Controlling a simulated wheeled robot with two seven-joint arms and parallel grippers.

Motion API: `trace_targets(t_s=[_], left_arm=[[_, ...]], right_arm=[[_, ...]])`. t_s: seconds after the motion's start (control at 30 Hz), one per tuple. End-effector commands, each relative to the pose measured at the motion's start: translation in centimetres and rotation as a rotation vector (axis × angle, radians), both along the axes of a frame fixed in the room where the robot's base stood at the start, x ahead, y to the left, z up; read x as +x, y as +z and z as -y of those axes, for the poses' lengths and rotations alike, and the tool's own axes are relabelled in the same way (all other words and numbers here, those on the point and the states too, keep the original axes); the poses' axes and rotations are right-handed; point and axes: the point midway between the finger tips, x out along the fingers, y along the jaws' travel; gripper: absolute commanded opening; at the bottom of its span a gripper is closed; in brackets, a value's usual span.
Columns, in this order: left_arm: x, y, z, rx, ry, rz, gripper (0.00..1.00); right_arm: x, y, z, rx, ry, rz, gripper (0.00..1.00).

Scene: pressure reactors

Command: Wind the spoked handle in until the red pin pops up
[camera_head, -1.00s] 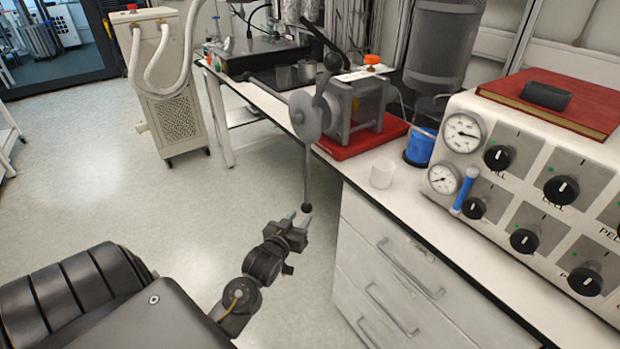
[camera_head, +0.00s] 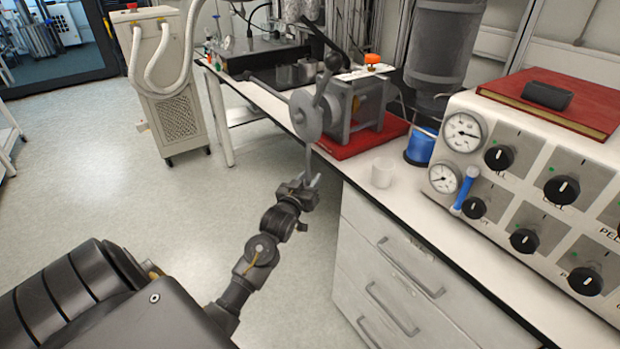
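The spoked handle has a round grey hub (camera_head: 304,116) on the near side of a grey clamp-like device (camera_head: 352,105). One spoke points up and right to a black knob (camera_head: 333,61), another points left, and one hangs down past the bench edge. My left gripper (camera_head: 308,180) is at the lower part of the hanging spoke, its two fingertips apart with the spoke reaching down between or just behind them. The spoke's end knob is hidden by the gripper. An orange-red cap (camera_head: 372,59) shows above the device; I cannot make out a red pin. My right gripper is out of view.
The device stands on a red base (camera_head: 350,145) on the white bench. A white cup (camera_head: 382,172), a blue container (camera_head: 420,146) and a dial panel (camera_head: 530,180) stand to its right. White drawers (camera_head: 385,260) are below. The floor (camera_head: 190,225) at left is clear.

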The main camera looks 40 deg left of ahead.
Motion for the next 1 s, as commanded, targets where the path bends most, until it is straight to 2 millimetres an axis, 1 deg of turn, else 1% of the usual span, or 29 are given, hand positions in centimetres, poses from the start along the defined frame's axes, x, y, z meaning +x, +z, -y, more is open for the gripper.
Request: trace_targets(t_s=[0.03,0.13,0.43,0.7,1.0], left_arm=[[0.45,0.06,-0.12,0.000,0.000,0.001,0.36],[0.93,0.00,-0.25,0.000,0.000,0.000,0.36],[1.08,0.02,-0.30,0.000,-0.001,0.000,0.36],[1.07,0.01,-0.29,0.000,-0.001,0.000,0.01],[1.14,-0.05,-0.25,0.002,-0.002,0.001,0.00]], right_arm=[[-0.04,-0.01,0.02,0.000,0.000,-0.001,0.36],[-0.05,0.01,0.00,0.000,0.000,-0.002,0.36],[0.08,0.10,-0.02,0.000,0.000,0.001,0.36],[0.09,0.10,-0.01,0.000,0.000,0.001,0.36],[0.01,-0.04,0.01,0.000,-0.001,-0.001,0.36]])
